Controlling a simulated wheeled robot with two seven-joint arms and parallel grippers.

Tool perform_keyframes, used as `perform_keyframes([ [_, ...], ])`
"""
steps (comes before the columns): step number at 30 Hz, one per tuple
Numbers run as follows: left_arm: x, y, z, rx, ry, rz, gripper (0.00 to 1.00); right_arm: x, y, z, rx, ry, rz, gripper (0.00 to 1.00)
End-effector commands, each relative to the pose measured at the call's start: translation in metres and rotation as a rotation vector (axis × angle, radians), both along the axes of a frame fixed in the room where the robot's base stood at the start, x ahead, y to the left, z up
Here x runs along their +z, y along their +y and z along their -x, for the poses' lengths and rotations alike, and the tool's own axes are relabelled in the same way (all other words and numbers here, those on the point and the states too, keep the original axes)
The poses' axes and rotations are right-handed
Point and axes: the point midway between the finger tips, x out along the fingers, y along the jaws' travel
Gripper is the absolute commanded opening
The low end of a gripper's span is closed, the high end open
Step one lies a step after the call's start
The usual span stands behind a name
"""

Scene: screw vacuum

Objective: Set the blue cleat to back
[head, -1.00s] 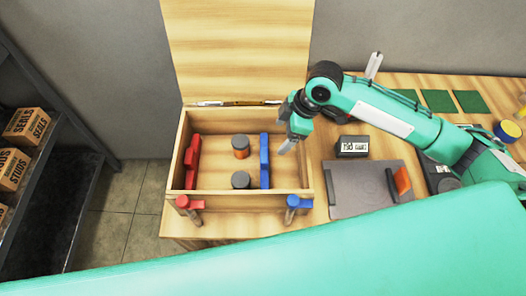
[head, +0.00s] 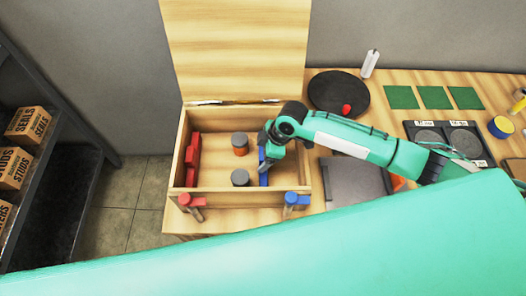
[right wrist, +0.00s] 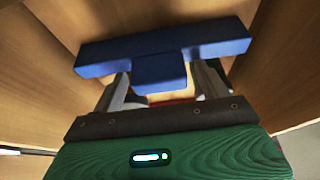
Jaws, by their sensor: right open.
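The open wooden box (head: 222,199) stands on the table. Inside it, along its right side, is a blue cleat (head: 264,178), partly hidden by my right gripper. My right gripper (head: 266,160) reaches into the box from the right, over the cleat. In the right wrist view, the blue cleat (right wrist: 225,38) is a long bar with a short block at its middle. The open fingers of the right gripper (right wrist: 162,88) are on either side of that block; contact cannot be told. A red cleat (head: 192,155) lies along the box's left side. My left gripper is not in view.
Two dark-topped round pieces (head: 240,177) stand inside the box. A red-topped latch (head: 190,200) and a blue-topped latch (head: 297,198) are at its front. A grey plate (head: 350,185) and a black disc (head: 338,92) are to the right. The raised lid (head: 235,50) stands behind.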

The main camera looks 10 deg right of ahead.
Motion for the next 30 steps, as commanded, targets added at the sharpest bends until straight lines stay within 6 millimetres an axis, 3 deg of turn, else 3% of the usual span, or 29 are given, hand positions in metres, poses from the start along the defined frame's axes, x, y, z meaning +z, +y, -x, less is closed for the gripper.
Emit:
perform_keyframes([
  [3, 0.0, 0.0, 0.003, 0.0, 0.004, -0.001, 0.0, 0.0, 0.0, 0.0, 0.0, 0.0, 0.0, 0.72],
  [12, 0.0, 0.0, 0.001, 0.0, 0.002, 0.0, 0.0, 0.0, 0.0, 0.0, 0.0, 0.0, 0.0, 0.14],
  [17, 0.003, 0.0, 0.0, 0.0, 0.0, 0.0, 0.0, 0.001, -0.006, 0.001, -0.001, 0.001, 0.001, 0.14],
  [24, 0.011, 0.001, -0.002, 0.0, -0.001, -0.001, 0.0, 0.002, -0.034, 0.007, -0.001, 0.002, 0.001, 0.14],
  [30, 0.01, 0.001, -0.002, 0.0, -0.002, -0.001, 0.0, 0.001, -0.033, 0.006, -0.001, 0.001, -0.002, 0.14],
])
